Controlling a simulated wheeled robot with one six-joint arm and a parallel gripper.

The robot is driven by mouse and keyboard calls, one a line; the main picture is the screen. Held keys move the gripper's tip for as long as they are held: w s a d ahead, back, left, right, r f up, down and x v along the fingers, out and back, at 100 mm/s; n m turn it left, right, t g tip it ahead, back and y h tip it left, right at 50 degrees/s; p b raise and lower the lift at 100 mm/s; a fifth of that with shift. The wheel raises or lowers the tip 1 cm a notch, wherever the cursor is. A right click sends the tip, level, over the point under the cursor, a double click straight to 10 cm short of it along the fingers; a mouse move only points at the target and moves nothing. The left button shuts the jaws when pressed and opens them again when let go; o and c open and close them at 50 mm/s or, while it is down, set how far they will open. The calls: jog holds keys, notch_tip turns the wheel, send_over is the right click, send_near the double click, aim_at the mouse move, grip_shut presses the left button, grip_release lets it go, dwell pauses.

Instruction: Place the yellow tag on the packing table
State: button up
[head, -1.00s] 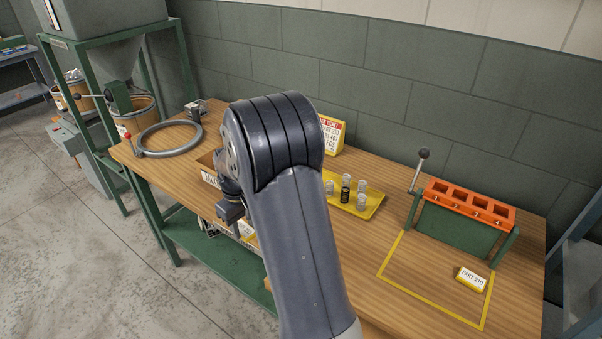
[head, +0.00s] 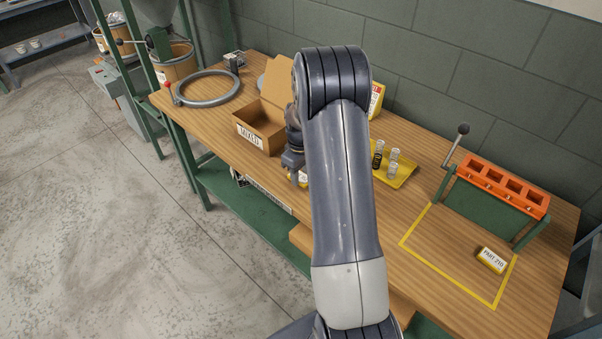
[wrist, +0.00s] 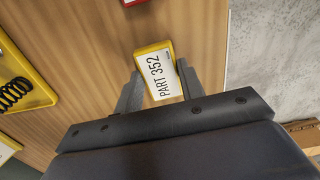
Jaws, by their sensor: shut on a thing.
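A yellow tag (wrist: 158,74) with a white label reading PART 352 is between the fingers of my gripper (wrist: 159,80) in the wrist view. My gripper is shut on it. In the head view my gripper (head: 298,178) is near the front edge of the wooden table (head: 415,205), partly hidden by my arm; a sliver of the tag shows there. I cannot tell whether the tag touches the wood. A second yellow tag (head: 492,260), labelled PART 210, lies inside the yellow outline at the right of the table.
An open cardboard box (head: 262,128) stands left of my gripper. A yellow tray (head: 402,172) with springs is to its right. An orange-topped fixture (head: 500,188) with a lever stands behind the yellow outline (head: 425,252). A metal ring (head: 207,88) lies farther left.

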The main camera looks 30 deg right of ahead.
aim_at(301, 177)
jog(key=shift+f, duration=0.55)
jog(key=shift+f, duration=0.2)
jog(key=o, duration=1)
jog(key=shift+o, duration=0.2)
jog(key=shift+r, duration=0.2)
notch_tip(301, 177, up, 12)
jog(key=b, duration=0.1)
jog(key=shift+b, duration=0.3)
